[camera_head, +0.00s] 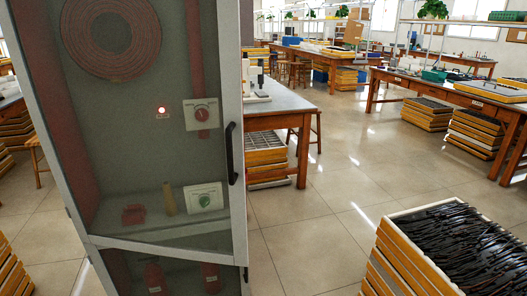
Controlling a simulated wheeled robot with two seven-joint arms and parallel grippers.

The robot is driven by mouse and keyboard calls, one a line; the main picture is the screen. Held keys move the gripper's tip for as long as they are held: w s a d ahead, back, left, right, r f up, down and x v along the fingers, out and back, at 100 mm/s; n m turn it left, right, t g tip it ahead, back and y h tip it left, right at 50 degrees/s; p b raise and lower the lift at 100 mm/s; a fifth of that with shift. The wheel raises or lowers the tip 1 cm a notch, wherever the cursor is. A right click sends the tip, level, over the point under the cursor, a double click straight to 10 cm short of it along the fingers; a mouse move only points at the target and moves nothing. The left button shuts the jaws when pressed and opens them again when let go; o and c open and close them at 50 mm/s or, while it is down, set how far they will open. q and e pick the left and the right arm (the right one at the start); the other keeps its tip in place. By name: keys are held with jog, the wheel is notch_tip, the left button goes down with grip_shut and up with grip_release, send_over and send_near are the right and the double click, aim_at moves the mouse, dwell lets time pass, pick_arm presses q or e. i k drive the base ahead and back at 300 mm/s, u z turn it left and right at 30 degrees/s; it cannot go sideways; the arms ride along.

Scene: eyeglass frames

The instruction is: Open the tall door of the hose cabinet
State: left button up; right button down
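The hose cabinet (90,240) stands close in front of me at the left, with a pale metal frame. Its tall door (140,150) has a see-through panel and looks shut. A coiled red hose (110,38), a red pipe, a small red light and two white boxes show through it. A black upright handle (232,153) sits on the door's right edge. Below a slanted bar is a lower section with red extinguishers (154,278) behind its panel, and part of a second dark handle (245,274) at its right edge. Neither of my grippers is in view.
A stack of trays full of dark eyeglass frames (400,265) stands at the front right. A workbench (280,103) with trays beneath stands behind the cabinet's right side. Tiled floor (310,225) between cabinet and stack is clear. More benches (450,85) stand at the back right.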

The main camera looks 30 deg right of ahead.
aim_at(228, 21)
jog(key=z, duration=0.95)
jog(key=i, duration=1.4)
jog(key=u, duration=0.6)
